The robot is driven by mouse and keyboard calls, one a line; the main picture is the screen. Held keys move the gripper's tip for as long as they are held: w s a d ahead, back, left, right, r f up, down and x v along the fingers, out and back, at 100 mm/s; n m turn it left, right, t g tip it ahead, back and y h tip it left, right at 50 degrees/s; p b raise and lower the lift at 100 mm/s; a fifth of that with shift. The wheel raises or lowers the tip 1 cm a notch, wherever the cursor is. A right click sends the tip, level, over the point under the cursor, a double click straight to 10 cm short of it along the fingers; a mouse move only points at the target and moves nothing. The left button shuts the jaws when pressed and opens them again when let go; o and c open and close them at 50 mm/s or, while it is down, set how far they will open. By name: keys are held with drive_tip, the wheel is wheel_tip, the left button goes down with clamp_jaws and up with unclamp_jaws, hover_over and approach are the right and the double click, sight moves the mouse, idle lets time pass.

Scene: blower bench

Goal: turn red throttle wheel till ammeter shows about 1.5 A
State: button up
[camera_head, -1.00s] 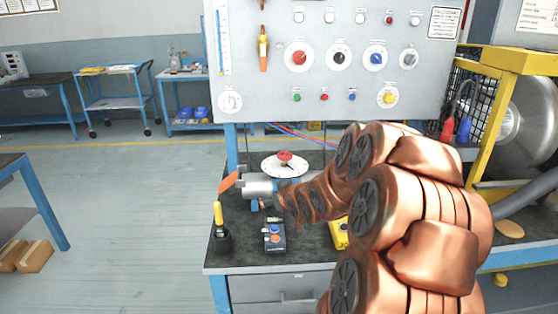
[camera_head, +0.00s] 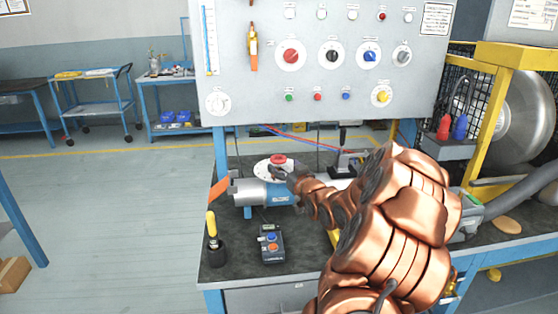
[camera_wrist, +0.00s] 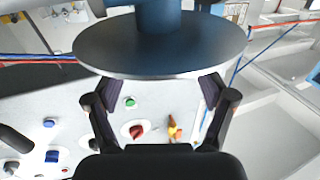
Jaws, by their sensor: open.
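The red throttle wheel (camera_head: 278,159) shows as a small red knob above a pale round disc (camera_head: 262,171) on the bench, behind the blue-and-grey cylindrical machine (camera_head: 268,193). My gripper (camera_head: 280,173) is open at the near side of the disc, just below the red knob in the picture; contact cannot be told. In the wrist view, which appears upside down, a dark round disc on a thick stem (camera_wrist: 160,45) lies ahead of the open fingers (camera_wrist: 160,95). The red knob is hidden there.
A grey panel (camera_head: 320,75) with several knobs and buttons stands behind the bench (camera_head: 225,270). A yellow-handled tool in a black holder (camera_head: 213,240) and a small control box (camera_head: 270,243) stand at the front. Yellow framing (camera_head: 505,60) is at right; open floor is at left.

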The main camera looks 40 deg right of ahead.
sight(279, 161)
drive_tip(key=shift+p+x, duration=0.3)
drive_tip(key=shift+x, duration=1.8)
drive_tip(key=c, duration=1.2)
drive_tip(key=shift+f+b, duration=0.15)
drive_tip(key=shift+b, duration=0.15)
